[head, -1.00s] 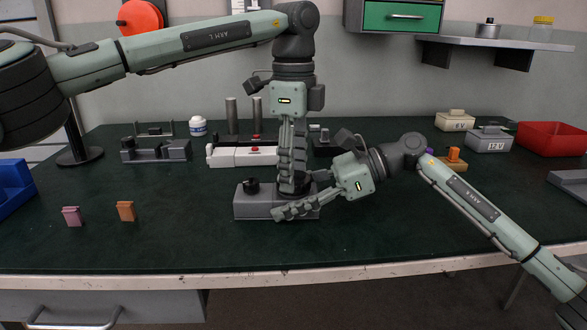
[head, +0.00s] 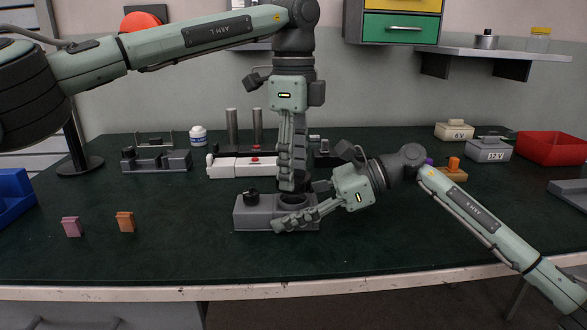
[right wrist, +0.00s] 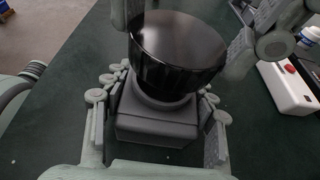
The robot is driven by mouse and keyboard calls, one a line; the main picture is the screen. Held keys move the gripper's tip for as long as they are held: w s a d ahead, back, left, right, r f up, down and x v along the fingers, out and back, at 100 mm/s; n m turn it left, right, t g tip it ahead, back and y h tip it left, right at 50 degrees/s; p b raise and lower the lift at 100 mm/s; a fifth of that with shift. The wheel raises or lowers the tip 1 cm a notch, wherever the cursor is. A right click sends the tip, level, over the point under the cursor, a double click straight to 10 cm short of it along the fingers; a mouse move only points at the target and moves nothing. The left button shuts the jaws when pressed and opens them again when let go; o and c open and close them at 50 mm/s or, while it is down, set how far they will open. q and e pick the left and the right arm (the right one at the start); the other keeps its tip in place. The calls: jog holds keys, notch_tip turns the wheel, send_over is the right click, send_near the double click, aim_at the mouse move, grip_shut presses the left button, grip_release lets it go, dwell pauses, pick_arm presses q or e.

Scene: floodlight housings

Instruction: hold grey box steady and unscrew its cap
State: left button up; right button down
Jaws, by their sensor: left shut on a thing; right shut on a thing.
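The grey box (head: 262,224) stands on the green bench top, with a small black knob (head: 250,197) on its left part. My right gripper (head: 282,222) is shut on the box at its right part. In the right wrist view the grey box (right wrist: 155,128) sits between my right fingers. My left gripper (head: 293,187) points straight down above the box and is shut on the black cap (right wrist: 178,52). The cap appears raised above the box's round grey neck (right wrist: 160,103); my left fingers hide most of it in the head view.
Orange (head: 125,222) and pink (head: 71,227) pieces stand at left. Grey 12 V box (head: 488,149) and red bin (head: 552,148) are at right. The front bench is clear.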

pick_arm(q)
notch_tip(320, 180, up, 4)
jog(key=shift+f, duration=0.25)
pick_arm(e)
jog(key=shift+c, duration=2.3)
grip_release()
